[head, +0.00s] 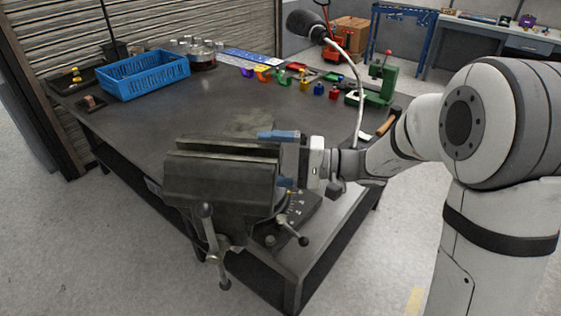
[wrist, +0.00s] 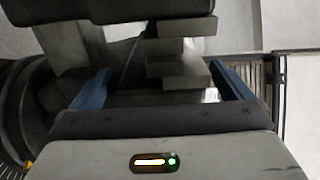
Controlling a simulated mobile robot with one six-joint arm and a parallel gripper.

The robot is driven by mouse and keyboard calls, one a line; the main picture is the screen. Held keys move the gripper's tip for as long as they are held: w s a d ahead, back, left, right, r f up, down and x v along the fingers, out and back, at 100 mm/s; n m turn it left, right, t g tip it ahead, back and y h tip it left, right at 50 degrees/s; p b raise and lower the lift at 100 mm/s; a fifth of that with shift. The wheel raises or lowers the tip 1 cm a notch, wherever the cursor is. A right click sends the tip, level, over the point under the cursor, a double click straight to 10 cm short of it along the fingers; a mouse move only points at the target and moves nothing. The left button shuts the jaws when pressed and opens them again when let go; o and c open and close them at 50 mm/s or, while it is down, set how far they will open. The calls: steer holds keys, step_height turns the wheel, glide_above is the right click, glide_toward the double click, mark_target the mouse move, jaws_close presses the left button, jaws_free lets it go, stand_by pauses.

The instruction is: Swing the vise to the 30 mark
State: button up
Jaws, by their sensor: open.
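The dark grey vise (head: 220,185) stands on the front corner of the workbench, its jaws and handle toward the left and front. A round base with a marked scale (head: 297,203) shows at its right foot; the numbers are too small to read. In the wrist view, part of the scale (wrist: 8,162) and a yellow pointer (wrist: 29,166) show at lower left. My gripper (head: 270,160) is open at the vise's right side. In the wrist view, its blue fingers lie either side of the stepped vise jaw end (wrist: 178,70). I cannot tell whether they touch it.
A lever with a round knob (head: 302,240) sticks out from the vise base. The bench (head: 140,130) holds a blue basket (head: 145,78), glass jars (head: 202,58), several small coloured clamps (head: 262,72) and a green press (head: 380,90) toward the back. The bench middle is clear.

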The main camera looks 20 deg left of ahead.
steer(key=d, duration=0.2)
steer(key=d+b, duration=0.1)
steer(key=d, duration=0.2)
steer(key=w+d, duration=0.1)
steer(key=d, duration=0.1)
steer(key=shift+d, duration=0.35)
steer(key=s+d+f+h, duration=0.4)
steer(key=s+d+h, duration=0.3)
steer(key=s+h, duration=0.3)
steer(key=s+d+t+h, duration=0.2)
steer(key=d+h, duration=0.2)
steer(key=d, duration=0.4)
steer(key=s+d+f+m+t+h+p, duration=0.1)
steer(key=s+d+t+h, duration=0.1)
steer(key=d, duration=0.6)
steer(key=shift+s+m+t+h, duration=0.25)
steer(key=shift+t+h, duration=0.35)
steer(key=shift+h, duration=0.3)
steer(key=shift+f, duration=0.1)
